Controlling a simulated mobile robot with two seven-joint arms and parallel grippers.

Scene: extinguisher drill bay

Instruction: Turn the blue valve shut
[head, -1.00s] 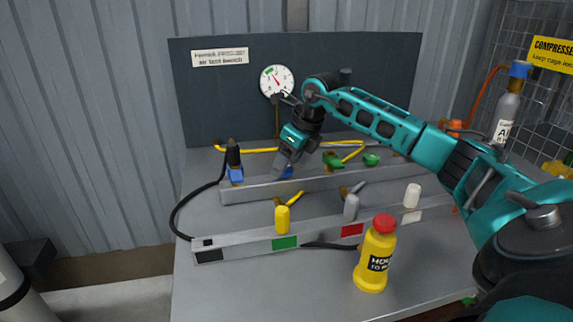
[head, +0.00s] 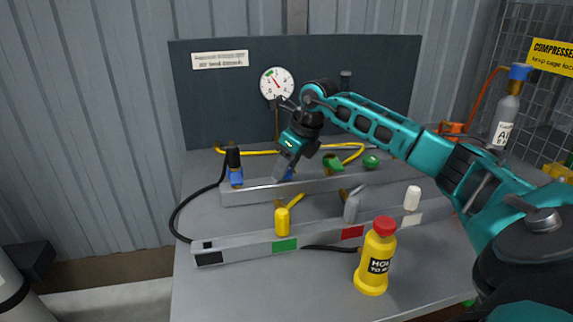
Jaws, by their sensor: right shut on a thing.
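The blue valve (head: 289,175) is on the rear rail of the bench, and only a small part of its blue handle shows past my fingers. My right gripper (head: 281,172) reaches down to it from above and is shut on it. The fingers hide most of the handle, so its exact angle cannot be told. My left gripper is not in view.
A blue block with a black plug (head: 235,170) stands at the rail's left end. Green valves (head: 333,163) sit to the right. The front rail (head: 240,250) carries yellow, grey and white handles. A yellow bottle (head: 374,262) stands in front. A gauge (head: 277,84) hangs behind.

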